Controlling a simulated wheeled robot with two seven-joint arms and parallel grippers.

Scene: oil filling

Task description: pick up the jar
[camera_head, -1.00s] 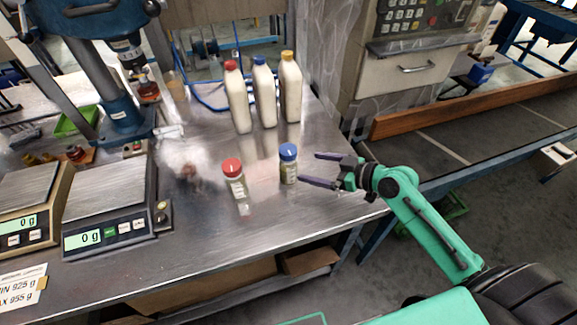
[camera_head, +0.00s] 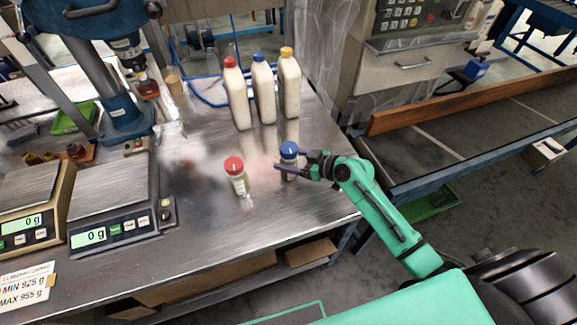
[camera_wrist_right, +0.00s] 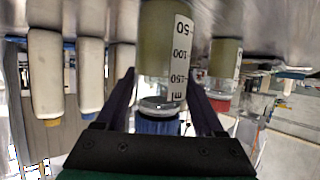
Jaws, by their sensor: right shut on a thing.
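The blue-capped jar (camera_head: 288,150) stands upright on the metal table, left of my right arm. My right gripper (camera_head: 293,166) is shut on it, with a finger on either side just below the cap. In the right wrist view the jar (camera_wrist_right: 166,50) appears upside down, with its measuring scale and blue cap between the dark fingers (camera_wrist_right: 165,95). A red-capped jar (camera_head: 236,177) stands upright to the left, apart from the gripper; it also shows in the right wrist view (camera_wrist_right: 224,75). My left gripper is not in view.
Several tall white bottles, with red (camera_head: 238,95), blue (camera_head: 264,92) and yellow (camera_head: 289,88) caps, stand behind the jars. Two scales (camera_head: 110,205) (camera_head: 28,215) sit at the left. The table (camera_head: 215,265) is clear in front of the jars.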

